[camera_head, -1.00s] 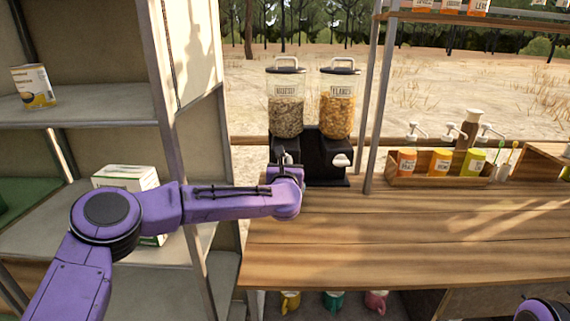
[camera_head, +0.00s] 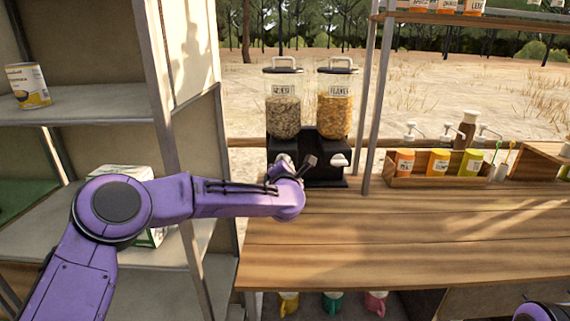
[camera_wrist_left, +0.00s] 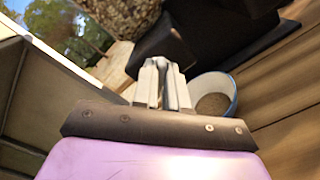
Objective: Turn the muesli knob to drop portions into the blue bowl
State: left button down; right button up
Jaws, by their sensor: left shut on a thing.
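A twin dispenser stands at the back of the counter. Its left canister (camera_head: 283,112) holds muesli and its right one (camera_head: 334,108) holds yellow flakes, both above a black base (camera_head: 322,172). My left gripper (camera_head: 287,164) is at the front of the base under the muesli canister. In the left wrist view its fingers (camera_wrist_left: 163,82) are shut on the muesli knob, which they mostly hide. The bowl (camera_wrist_left: 233,92), pale inside with a blue outside, stands beside the base with brownish contents. In the head view my wrist hides it. My right gripper is out of view.
The flakes knob (camera_head: 338,160) is white and free. A wooden caddy (camera_head: 432,183) with sauce containers stands right of a metal post (camera_head: 378,110). Shelving (camera_head: 80,118) with a can and a box is at left. The counter's front (camera_head: 400,245) is clear.

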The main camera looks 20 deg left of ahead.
pick_arm(q)
jog(key=shift+d+f+m+p, duration=0.15)
jog(key=shift+m+p, duration=0.25)
jog(key=shift+m, duration=1.4)
jog(key=shift+d+f+m+p, duration=0.15)
jog(key=shift+m+p, duration=0.25)
jog(key=shift+m, duration=1.4)
jog(key=shift+a+f, duration=0.1)
jog(key=shift+f, duration=0.05)
jog(key=c, duration=1.2)
grip_release()
jog(key=shift+o, duration=0.2)
